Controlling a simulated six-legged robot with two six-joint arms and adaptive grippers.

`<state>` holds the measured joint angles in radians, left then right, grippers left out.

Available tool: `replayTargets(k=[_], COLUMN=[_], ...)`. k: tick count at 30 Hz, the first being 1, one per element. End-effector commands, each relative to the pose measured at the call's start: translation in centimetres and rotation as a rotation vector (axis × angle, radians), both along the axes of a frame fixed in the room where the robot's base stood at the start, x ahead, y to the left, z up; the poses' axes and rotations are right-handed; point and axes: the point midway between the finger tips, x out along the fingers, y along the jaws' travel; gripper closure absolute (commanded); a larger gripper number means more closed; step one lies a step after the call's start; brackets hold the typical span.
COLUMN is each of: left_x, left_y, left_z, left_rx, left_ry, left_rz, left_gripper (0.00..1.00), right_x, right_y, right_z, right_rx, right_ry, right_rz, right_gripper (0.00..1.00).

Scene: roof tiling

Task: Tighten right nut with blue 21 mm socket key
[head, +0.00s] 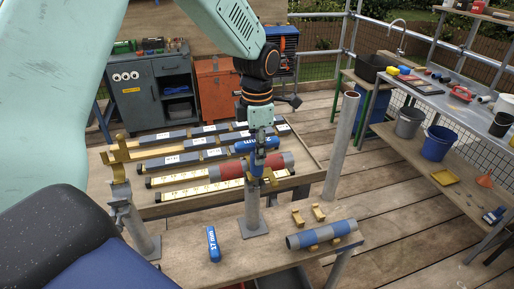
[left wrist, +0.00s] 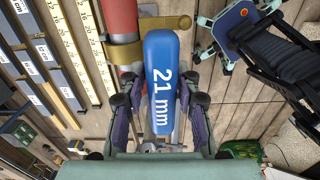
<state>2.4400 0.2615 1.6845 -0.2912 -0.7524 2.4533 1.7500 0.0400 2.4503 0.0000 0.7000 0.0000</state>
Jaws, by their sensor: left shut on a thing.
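The blue 21 mm socket key (left wrist: 160,85) is gripped between the fingers of my left gripper (head: 258,160); its label shows in the left wrist view (left wrist: 160,125). In the head view the key (head: 243,145) is beside the red pipe (head: 230,170), at the yellow clamp (head: 247,178) on the right stand (head: 252,212). The key's far end reaches the clamp (left wrist: 125,52) in the left wrist view. The right nut is hidden, so I cannot tell whether the socket sits on it. My right gripper is not in view.
A second blue key (head: 213,244) lies on the bench (head: 185,262). A blue-grey pipe (head: 322,235) and small yellow brackets (head: 298,217) are at right. A left stand with a yellow top (head: 118,160) stands at left. A tall grey pipe (head: 341,145) stands behind.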

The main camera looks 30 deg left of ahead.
Motion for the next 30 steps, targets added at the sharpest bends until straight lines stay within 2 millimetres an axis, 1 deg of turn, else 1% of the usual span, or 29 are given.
replayTargets(k=[1, 22, 30], left_x=[-0.3, -0.1, -0.1], left_y=[0.0, 0.1, 0.0], left_z=[-0.5, -0.2, 0.1], left_rx=[0.000, 0.007, 0.008], left_ry=[0.011, 0.004, 0.004], left_rz=[-0.029, -0.419, -0.518], left_gripper=[1.00, 1.00, 1.00], right_x=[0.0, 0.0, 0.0], right_y=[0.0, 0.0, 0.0], right_z=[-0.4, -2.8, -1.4], right_rx=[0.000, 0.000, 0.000], right_ry=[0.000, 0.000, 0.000], right_rz=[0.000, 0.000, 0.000], right_gripper=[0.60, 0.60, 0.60])
